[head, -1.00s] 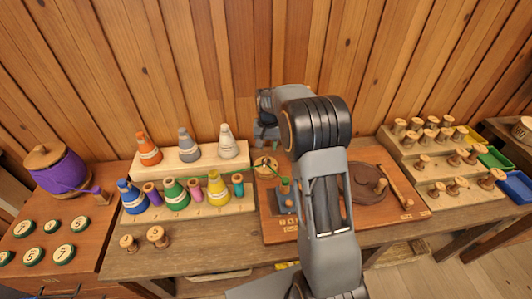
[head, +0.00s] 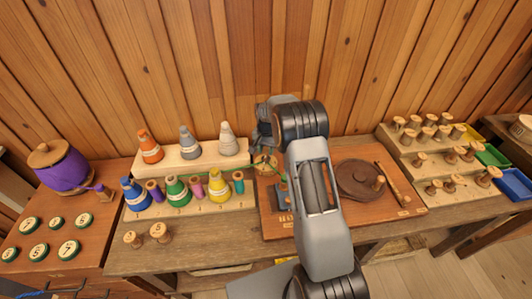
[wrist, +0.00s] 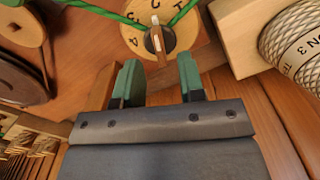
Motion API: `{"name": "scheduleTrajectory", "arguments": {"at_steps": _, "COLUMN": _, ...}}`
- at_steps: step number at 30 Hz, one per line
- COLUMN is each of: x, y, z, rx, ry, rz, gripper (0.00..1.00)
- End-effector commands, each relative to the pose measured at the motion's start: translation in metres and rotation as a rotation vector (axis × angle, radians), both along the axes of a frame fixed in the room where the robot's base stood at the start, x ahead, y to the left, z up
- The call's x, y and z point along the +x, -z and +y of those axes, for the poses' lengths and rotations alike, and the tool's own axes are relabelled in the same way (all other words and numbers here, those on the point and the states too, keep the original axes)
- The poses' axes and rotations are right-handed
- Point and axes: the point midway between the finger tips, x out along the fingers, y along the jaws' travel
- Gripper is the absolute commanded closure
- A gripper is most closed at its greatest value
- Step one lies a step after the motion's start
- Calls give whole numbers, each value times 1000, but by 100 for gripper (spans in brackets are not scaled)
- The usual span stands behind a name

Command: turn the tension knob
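In the head view the pale dial (head: 266,170) shows below my gripper (head: 262,148), whose dark arm covers part of the board. Any touch between finger and knob cannot be seen.
A green thread (wrist: 100,10) runs across the dial. A whitish cone (wrist: 298,48) on a wooden stand is close on the right in the wrist view. A brown wheel (head: 358,180) sits right of my arm. Stepped racks of spools (head: 445,160) stand farther right.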

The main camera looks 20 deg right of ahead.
Motion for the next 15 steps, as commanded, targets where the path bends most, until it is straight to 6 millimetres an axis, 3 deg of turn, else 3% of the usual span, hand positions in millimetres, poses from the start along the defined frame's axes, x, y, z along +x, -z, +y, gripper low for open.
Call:
{"name": "scheduleTrajectory", "arguments": {"at_steps": 6, "x": 0, "y": 22, "z": 0, "rx": 0, "ry": 0, "rz": 1, "gripper": 64}}
{"name": "scheduleTrajectory", "arguments": {"at_steps": 15, "x": 0, "y": 31, "z": 0, "rx": 0, "ry": -1, "rz": 0, "gripper": 64}}
